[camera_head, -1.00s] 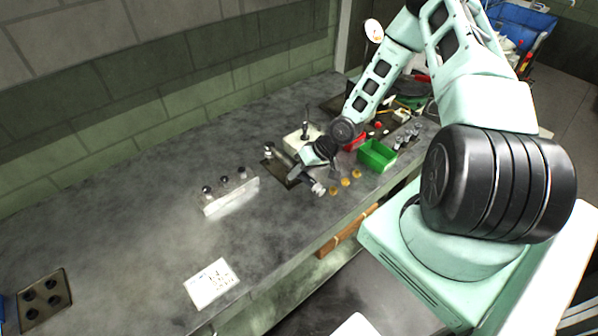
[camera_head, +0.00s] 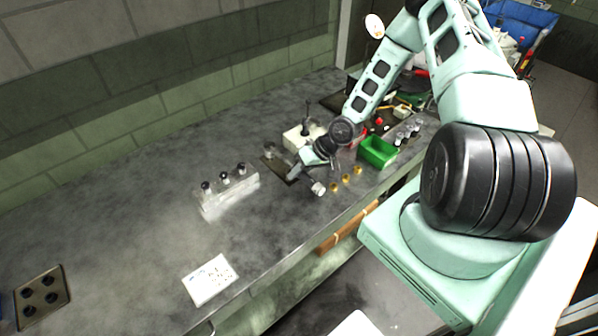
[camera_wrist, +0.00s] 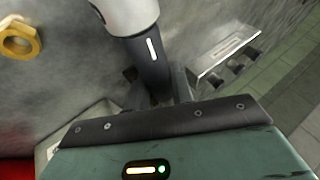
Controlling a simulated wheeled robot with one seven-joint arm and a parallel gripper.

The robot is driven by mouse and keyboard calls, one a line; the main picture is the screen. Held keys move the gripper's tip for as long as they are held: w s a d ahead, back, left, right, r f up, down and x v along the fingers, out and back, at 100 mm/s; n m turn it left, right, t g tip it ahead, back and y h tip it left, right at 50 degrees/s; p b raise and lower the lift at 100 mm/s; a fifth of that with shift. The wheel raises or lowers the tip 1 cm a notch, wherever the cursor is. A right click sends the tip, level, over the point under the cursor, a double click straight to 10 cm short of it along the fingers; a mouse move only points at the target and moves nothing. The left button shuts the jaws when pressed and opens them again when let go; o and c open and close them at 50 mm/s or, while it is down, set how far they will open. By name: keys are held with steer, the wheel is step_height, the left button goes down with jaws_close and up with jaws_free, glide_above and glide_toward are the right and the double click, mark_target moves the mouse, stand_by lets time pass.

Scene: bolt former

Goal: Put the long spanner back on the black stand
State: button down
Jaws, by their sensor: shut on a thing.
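My gripper (camera_head: 312,172) is low over the bench, left of the green bin. In the wrist view it is shut on a thick tool (camera_wrist: 150,55) with a pale end and a dark body bearing a white mark. I take this for the long spanner; its pale end (camera_head: 318,188) also shows in the head view, tilted toward the bench's front edge. A dark flat plate (camera_head: 271,164) lies just left of my gripper and may be the black stand. Another dark plate (camera_head: 42,298), with several round holes, lies at the far left.
A pale rack (camera_head: 230,197) with 3 dark-topped pieces stands left. Brass nuts (camera_head: 345,179) lie near the front edge beside the green bin (camera_head: 378,152). A white block (camera_head: 300,138) stands behind my gripper. A white card (camera_head: 210,279) lies in front; the bench left is mostly clear.

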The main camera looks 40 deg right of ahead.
steer(key=c, duration=1.1)
jaws_free()
steer(key=v, duration=1.7)
steer(key=shift+r, duration=0.25)
steer(key=shift+b, duration=0.3)
steer(key=s+a+r+n+g+h+b, duration=0.1)
steer(key=s+a+n+g+h+b, duration=0.15)
steer(key=a, duration=0.65)
steer(key=s+a+n+g+h+b, duration=0.2)
steer(key=a+n+g+b, duration=0.15)
steer(key=a, duration=0.55)
steer(key=s+a+r+n+b, duration=0.1)
steer(key=s+a+r, duration=0.1)
steer(key=s+a, duration=0.2)
steer(key=s+a+r+t+b, duration=0.1)
steer(key=s+a+r, duration=0.2)
steer(key=s+a, duration=0.2)
steer(key=s+a+r+n+b, duration=0.1)
steer(key=s+a+r, duration=0.1)
steer(key=s+a, duration=0.2)
steer(key=shift+s+a+r+n+h, duration=0.15)
steer(key=shift+a+r+n+h, duration=0.15)
steer(key=shift+a, duration=0.35)
